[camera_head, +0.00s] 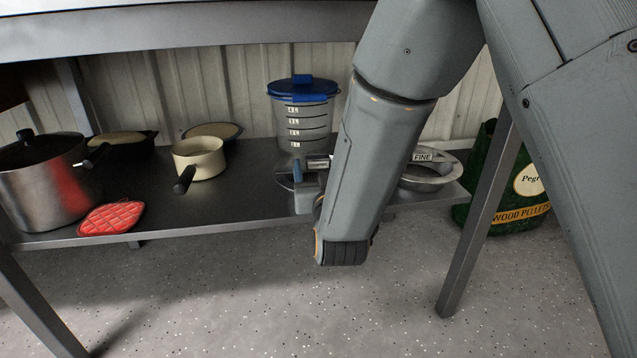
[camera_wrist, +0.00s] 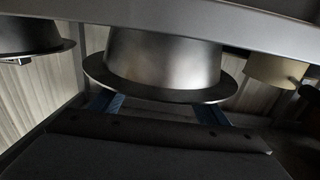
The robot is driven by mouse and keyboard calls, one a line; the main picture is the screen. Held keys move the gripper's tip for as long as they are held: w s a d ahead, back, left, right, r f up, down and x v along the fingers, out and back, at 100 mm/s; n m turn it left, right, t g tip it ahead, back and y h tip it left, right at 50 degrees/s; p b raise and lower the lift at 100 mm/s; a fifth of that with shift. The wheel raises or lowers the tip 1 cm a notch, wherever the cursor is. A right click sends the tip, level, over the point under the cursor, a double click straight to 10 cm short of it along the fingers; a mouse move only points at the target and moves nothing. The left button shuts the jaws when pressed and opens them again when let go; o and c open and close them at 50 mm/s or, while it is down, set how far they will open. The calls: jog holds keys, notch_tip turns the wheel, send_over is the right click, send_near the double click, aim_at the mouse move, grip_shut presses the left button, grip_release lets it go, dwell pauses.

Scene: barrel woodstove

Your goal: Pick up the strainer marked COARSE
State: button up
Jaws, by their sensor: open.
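A metal strainer (camera_head: 284,183) stands on the shelf, mostly hidden behind my arm and gripper in the head view. No marking on it is readable. A similar strainer (camera_head: 428,180) with a FINE label stands further right, partly behind my arm. My gripper (camera_head: 304,176) is open at the near side of the hidden strainer. In the wrist view, which looks upside down, this strainer (camera_wrist: 165,62) fills the middle, with its wide rim close to the two blue fingers of my gripper (camera_wrist: 157,106). The fingertips are partly hidden at the rim, so I cannot tell whether they touch it.
A clear container (camera_head: 303,118) with a blue lid stands behind the strainer. A cream saucepan (camera_head: 200,157), a red potholder (camera_head: 111,217) and a steel pot (camera_head: 45,185) are to the left on the shelf (camera_head: 240,200). A table top (camera_head: 180,30) overhangs. A table leg (camera_head: 478,225) is right.

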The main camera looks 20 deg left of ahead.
jog(key=shift+w+a, duration=0.35)
jog(key=shift+w, duration=0.2)
jog(key=c, duration=1.3)
jog(key=shift+r, duration=0.15)
